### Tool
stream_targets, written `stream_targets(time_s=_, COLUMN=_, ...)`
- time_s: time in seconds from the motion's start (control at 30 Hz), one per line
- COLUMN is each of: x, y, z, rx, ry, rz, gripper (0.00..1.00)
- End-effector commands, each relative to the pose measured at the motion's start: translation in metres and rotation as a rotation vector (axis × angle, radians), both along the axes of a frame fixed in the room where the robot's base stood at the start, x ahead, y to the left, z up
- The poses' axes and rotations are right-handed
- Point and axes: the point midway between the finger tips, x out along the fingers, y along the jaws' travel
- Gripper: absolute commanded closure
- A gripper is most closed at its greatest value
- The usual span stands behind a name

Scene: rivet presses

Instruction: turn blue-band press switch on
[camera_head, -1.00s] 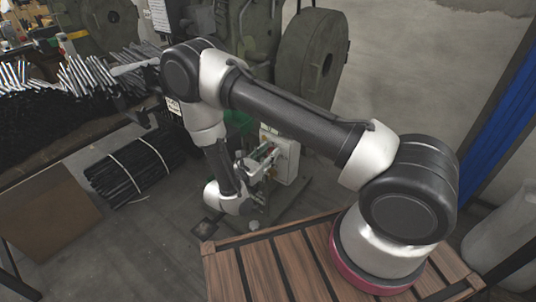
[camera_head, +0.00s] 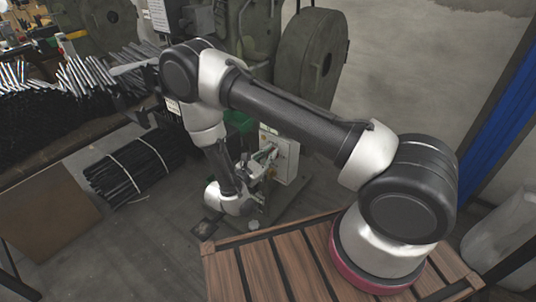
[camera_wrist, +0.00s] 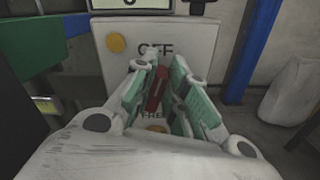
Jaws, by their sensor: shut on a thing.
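In the wrist view, my gripper (camera_wrist: 161,72) has its green-padded fingers on either side of a red switch handle (camera_wrist: 157,90) and is shut on it. The handle stands nearly upright, tilted slightly. It sits on a pale control panel (camera_wrist: 195,42) with "OFF" printed above it and a partly hidden word below. In the head view, my gripper (camera_head: 265,156) reaches the front of the pale switch box (camera_head: 287,158) on the press (camera_head: 240,45). The switch itself is too small to make out there. No blue band is clearly visible on the press.
A yellow button (camera_wrist: 116,42) is at the panel's upper left, and a display (camera_wrist: 130,4) is above. A large flywheel (camera_head: 310,50) stands beside the press. A bundle of black rods (camera_head: 130,170) lies on the floor at left. A blue post (camera_wrist: 250,50) stands right of the panel.

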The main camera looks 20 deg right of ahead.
Motion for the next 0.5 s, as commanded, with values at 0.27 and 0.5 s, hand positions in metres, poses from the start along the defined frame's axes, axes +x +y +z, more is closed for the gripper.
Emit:
stream_targets(time_s=0.27, x=-0.0042, y=-0.0027, z=-0.0023, rx=0.152, ry=-0.208, rz=0.001, gripper=1.0)
stream_targets(time_s=0.5, x=-0.0072, y=-0.0049, z=-0.0053, rx=0.286, ry=-0.393, rz=0.001, gripper=1.0)
